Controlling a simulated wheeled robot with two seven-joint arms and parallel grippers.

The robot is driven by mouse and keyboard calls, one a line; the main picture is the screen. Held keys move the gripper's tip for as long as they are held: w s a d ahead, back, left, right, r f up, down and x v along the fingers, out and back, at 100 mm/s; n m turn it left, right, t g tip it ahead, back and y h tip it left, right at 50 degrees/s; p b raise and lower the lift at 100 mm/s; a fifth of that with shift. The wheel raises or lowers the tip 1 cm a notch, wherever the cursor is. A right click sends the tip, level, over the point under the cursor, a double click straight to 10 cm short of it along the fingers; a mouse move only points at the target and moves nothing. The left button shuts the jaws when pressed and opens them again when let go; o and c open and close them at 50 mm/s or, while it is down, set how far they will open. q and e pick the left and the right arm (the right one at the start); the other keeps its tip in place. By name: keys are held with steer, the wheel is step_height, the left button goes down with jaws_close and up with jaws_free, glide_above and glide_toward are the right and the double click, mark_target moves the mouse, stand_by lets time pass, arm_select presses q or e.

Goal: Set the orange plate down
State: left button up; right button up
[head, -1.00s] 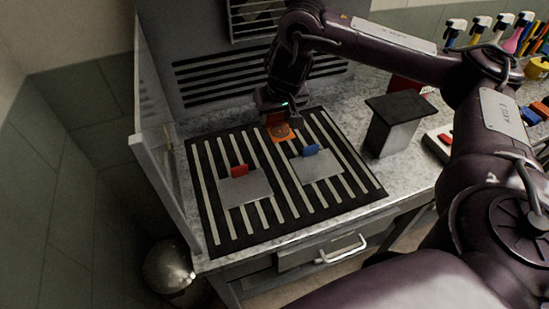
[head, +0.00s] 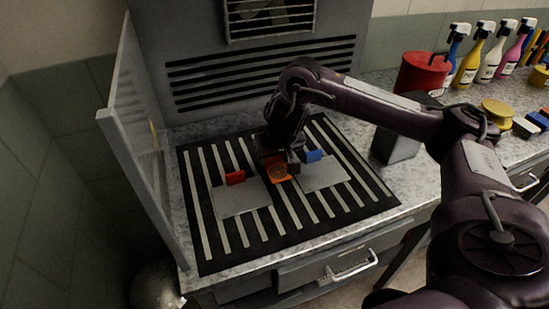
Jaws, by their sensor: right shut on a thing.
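The orange plate (head: 278,172) is a small orange piece with a round dark mark, seen at the slatted black mat (head: 235,246). My right gripper (head: 279,160) is shut on its far edge from above. I cannot tell whether the plate touches the mat or hangs just over it. A grey plate with a red block (head: 235,178) lies to its left. A grey plate with a blue block (head: 314,155) lies to its right. The orange plate is between these two, close to both. My left gripper is not in view.
A clear upright panel (head: 145,150) borders the mat on the left. A vented grey wall (head: 260,70) stands behind. A dark-topped grey block (head: 395,143) stands right of the mat. A red canister (head: 423,72) and several spray bottles (head: 467,62) are farther right. The mat's front is clear.

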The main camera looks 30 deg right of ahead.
steer(key=shift+f, duration=0.1)
steer(key=o, duration=1)
steer(key=shift+c, duration=0.2)
